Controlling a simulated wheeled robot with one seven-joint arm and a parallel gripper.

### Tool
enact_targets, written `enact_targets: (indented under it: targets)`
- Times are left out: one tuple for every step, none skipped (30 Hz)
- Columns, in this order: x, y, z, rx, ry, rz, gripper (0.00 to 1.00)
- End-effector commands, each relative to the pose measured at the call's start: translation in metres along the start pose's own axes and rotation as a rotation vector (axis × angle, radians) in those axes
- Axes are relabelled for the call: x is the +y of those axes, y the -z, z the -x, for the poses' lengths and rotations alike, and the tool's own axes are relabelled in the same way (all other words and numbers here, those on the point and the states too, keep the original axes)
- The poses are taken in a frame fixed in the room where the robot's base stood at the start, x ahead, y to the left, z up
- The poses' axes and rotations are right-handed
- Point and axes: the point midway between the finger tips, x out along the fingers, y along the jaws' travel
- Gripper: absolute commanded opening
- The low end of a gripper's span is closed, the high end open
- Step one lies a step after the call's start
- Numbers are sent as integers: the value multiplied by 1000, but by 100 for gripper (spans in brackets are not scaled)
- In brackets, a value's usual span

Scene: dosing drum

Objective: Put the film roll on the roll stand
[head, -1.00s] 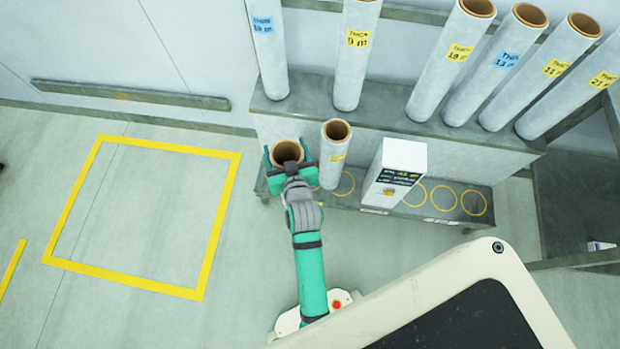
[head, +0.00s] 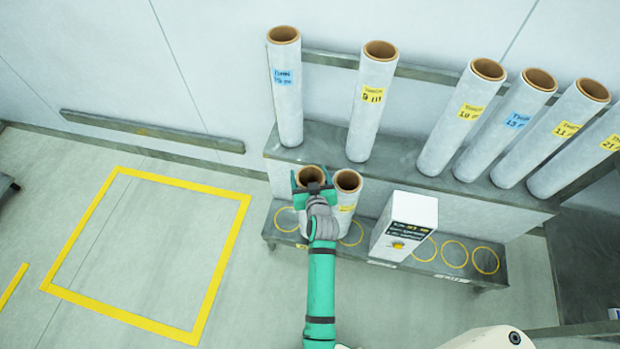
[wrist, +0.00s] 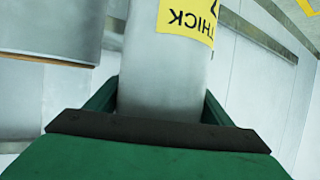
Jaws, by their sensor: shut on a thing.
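My gripper (head: 312,190) is shut on an upright film roll (head: 310,174) with a brown cardboard core, its open top just above the jaws. In the wrist view this roll (wrist: 160,75) stands between the green fingers and carries a yellow label reading THICK.
A second roll (head: 346,183) stands close on the right; a roll's edge also shows in the wrist view (wrist: 50,30). A white box (head: 405,225) sits mid-stand, with empty circles to its right. Several labelled rolls stand on the higher shelf (head: 325,145) behind. The yellow floor square (head: 120,170) is empty.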

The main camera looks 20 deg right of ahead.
Motion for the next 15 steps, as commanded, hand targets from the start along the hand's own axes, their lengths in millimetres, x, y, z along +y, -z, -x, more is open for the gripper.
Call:
enact_targets:
  targets:
    - [1, 0, -6, 4, 0, 0, 12]
    - [1, -1, -8, 5, 1, 0, 12]
    - [2, -3, -11, 4, 2, 0, 12]
    - [2, -4, -13, 4, 2, 0, 12]
    - [2, -5, -14, 5, 2, 1, 12]
    - [3, -6, -15, 6, 2, 1, 12]
    - [3, -6, -16, 6, 2, 1, 12]
    - [3, -7, -18, 5, 2, 1, 12]
    - [4, -9, -20, 5, 2, 1, 12]
    - [4, -10, -22, 5, 2, 1, 12]
    - [5, -11, -25, 5, 3, 1, 12]
    - [4, -18, -27, 3, 3, 0, 12]
    - [5, -21, -28, 3, 3, 0, 12]
    - [5, -25, -29, 3, 2, 1, 12]
    - [6, -29, -31, 3, 1, -1, 12]
